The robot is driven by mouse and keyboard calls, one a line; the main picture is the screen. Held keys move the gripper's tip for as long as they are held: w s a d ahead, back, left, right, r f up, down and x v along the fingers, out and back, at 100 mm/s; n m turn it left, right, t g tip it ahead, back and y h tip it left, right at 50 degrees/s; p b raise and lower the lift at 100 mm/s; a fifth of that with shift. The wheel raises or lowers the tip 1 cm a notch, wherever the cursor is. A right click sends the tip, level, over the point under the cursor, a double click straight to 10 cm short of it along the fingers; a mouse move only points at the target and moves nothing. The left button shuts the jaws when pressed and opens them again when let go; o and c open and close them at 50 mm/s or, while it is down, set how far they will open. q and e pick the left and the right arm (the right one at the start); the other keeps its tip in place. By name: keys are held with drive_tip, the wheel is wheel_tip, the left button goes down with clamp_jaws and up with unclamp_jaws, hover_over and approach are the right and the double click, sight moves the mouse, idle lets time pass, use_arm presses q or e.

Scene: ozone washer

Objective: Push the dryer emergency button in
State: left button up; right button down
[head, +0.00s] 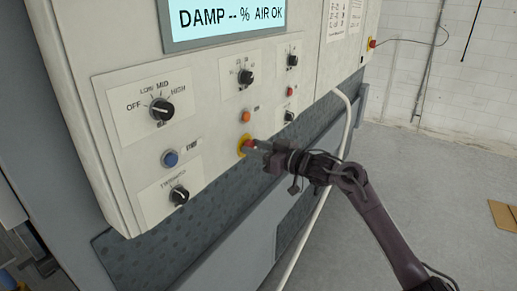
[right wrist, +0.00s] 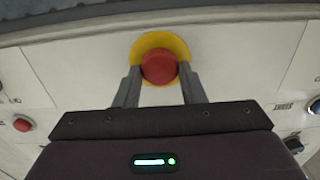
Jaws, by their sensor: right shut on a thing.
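The dryer emergency button is a red mushroom button (head: 247,143) on a yellow round base, low on the white control panel. In the right wrist view the red button (right wrist: 159,67) is seen head-on, with the yellow base showing around its top. My right gripper (head: 257,146) is at the button, reaching in from the right. Its two fingers stand on either side of the red cap, shut on it. In the head view the gripper partly hides the button. My left gripper is not clearly seen.
The panel (head: 215,125) has several black knobs, a blue button (head: 170,158) and an orange button (head: 245,117) close by. A display (head: 225,18) reads DAMP. A pale hose (head: 318,210) hangs behind my right arm. Open floor lies to the right.

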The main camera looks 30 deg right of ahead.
drive_tip(key=c, duration=1.2)
unclamp_jaws()
drive_tip(key=shift+r, duration=0.1)
drive_tip(key=shift+o, duration=1.4)
drive_tip(key=shift+w+a, duration=0.1)
drive_tip(key=shift+w, duration=0.1)
drive_tip(key=b+v, duration=0.3)
drive_tip(key=v, duration=0.4)
drive_tip(key=shift+s, duration=0.4)
